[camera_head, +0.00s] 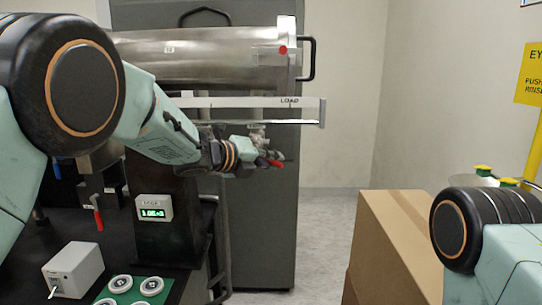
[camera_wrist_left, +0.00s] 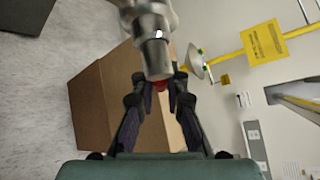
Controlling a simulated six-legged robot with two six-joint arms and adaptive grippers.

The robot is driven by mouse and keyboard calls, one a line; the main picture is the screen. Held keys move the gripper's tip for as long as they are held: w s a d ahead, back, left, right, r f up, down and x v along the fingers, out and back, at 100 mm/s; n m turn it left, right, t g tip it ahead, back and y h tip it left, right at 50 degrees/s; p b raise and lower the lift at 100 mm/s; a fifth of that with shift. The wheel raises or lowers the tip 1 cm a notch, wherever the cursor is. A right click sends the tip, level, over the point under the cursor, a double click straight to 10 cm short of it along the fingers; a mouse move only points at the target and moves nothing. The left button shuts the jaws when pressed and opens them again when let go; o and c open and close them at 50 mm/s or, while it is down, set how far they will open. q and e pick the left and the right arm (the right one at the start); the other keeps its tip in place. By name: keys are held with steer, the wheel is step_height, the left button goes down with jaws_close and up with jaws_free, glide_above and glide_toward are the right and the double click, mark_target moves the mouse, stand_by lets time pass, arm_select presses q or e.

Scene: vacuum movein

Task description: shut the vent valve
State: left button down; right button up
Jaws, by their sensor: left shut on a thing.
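A small metal valve (camera_head: 257,136) sits below the long steel cylinder, by the rail marked LOAD. Its metal body fills the top middle of the left wrist view (camera_wrist_left: 153,50). Its red handle (camera_wrist_left: 160,86) shows just under the body there, between my fingertips. My left gripper (camera_head: 268,157) reaches in from the left, with its fingers shut on the red handle; it also shows in the left wrist view (camera_wrist_left: 161,82). The fingers partly hide the handle, so I cannot tell its exact angle. My right gripper is out of view; only part of my right arm shows.
The steel cylinder (camera_head: 200,60) and LOAD rail (camera_head: 309,110) are close above my left arm. A black stand carries a green readout (camera_head: 153,210). Another red handle (camera_head: 98,219) hangs at left. A cardboard box (camera_head: 395,245) stands right; floor between is clear.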

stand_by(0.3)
arm_select(q)
steer(key=c, duration=1.4)
jaws_free()
steer(key=shift+w+d+f, duration=0.1)
steer(key=shift+d+f, duration=0.05)
steer(key=shift+d, duration=0.05)
steer(key=shift+o, duration=0.3)
steer(key=shift+a, duration=0.1)
